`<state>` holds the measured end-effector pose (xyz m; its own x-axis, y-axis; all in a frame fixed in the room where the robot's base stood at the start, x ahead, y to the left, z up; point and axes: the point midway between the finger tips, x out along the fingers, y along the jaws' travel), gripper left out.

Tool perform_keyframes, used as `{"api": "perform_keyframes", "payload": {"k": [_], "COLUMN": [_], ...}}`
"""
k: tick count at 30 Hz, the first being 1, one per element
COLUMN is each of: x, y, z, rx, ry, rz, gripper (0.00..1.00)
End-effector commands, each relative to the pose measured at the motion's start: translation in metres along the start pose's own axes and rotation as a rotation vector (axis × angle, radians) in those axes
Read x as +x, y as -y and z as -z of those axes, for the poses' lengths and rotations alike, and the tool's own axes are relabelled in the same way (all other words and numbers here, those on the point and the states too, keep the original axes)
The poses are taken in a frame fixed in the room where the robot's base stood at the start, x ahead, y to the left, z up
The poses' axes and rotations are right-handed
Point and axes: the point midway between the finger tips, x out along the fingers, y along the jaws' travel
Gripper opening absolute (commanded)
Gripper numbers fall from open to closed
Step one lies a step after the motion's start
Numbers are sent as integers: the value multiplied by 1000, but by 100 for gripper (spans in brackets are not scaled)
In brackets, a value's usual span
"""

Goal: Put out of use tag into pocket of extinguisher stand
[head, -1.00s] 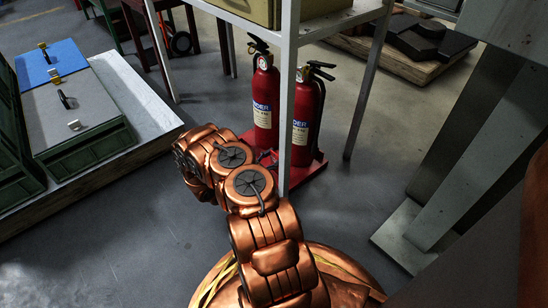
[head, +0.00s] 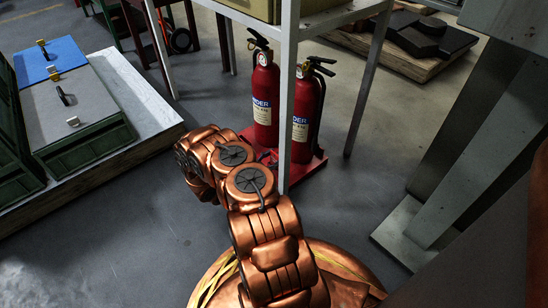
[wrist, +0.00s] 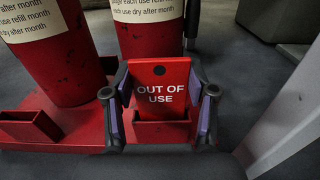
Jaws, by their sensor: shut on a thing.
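The red out of use tag (wrist: 161,82) stands upright in the wrist view, its white lettering facing me and a dark hole near its top. My gripper (wrist: 160,100) is shut on the tag, with a finger at each side edge. The red extinguisher stand (wrist: 75,130) lies below, and also shows in the head view (head: 305,168). A red pocket (wrist: 160,132) is directly under the lettering, and its front wall appears to cover the tag's lower part. How deep the tag sits is hidden. In the head view my arm hides the gripper and tag.
Two red extinguishers (head: 265,100) (head: 305,112) stand on the stand, behind the tag. A second red pocket (wrist: 32,126) is at the left. A pale table leg (head: 287,90) rises close to the stand. Floor to its right is clear.

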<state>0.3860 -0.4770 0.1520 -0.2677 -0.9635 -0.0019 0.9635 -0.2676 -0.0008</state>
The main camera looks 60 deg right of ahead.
Motion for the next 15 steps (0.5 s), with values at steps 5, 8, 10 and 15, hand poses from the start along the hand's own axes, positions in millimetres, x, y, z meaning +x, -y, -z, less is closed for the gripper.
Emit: {"api": "perform_keyframes", "payload": {"k": [5,8,10,15], "x": [0,0,0,0], "y": [0,0,0,0], "z": [4,6,7,10], "rx": [0,0,0,0], "ry": [0,0,0,0], "rz": [0,0,0,0], "gripper": [33,33,33,33]}}
